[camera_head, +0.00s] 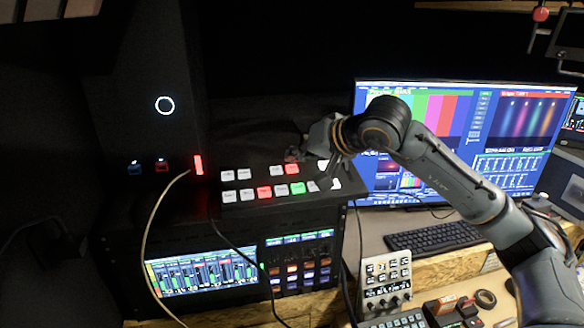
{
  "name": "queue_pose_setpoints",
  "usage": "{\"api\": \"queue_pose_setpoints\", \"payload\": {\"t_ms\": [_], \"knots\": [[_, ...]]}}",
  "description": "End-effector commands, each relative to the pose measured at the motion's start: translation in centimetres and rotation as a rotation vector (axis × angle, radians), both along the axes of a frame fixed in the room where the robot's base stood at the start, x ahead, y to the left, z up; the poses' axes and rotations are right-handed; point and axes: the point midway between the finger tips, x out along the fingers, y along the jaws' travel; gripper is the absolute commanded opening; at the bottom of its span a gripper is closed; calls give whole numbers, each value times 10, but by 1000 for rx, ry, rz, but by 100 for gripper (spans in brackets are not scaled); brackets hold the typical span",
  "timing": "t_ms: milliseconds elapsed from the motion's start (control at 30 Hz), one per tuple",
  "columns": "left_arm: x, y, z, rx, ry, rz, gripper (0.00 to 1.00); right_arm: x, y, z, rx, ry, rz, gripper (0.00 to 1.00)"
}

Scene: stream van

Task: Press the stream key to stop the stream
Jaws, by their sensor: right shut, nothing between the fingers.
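A dark switcher panel (245,205) with two rows of square keys stands in the middle. Most keys are white. The upper row has a red-lit key (292,169); the lower row has a red-lit key (264,192) and a green-lit key (298,188). I cannot read which one is the stream key. My right gripper (322,168) is shut and empty over the right part of the panel, hiding some keys there. Whether it touches a key I cannot tell. My left gripper is not in view.
A monitor (540,115) with colour bars stands behind my right arm. A keyboard (433,236) and a small white control box (387,278) are on the wooden desk. A cable (150,235) hangs at the left, near a red-lit bar (198,165). A rack screen (203,272) sits below the panel.

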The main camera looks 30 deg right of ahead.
Motion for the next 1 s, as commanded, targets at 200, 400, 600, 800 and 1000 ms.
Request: {"api": "queue_pose_setpoints", "payload": {"t_ms": [200, 400, 600, 800, 1000], "knots": [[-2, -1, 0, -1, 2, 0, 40, 0, 0, 0, 0, 0, 0, 0], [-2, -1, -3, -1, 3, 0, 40, 0, 0, -3, 0, 0, 0, 0], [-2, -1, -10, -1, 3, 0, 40, 2, 0, -9, 0, 0, 0, 0], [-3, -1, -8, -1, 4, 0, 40, 2, 0, -8, 0, 0, 0, 0], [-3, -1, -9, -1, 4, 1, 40, 2, -1, -9, 0, 0, 0, 0]]}}
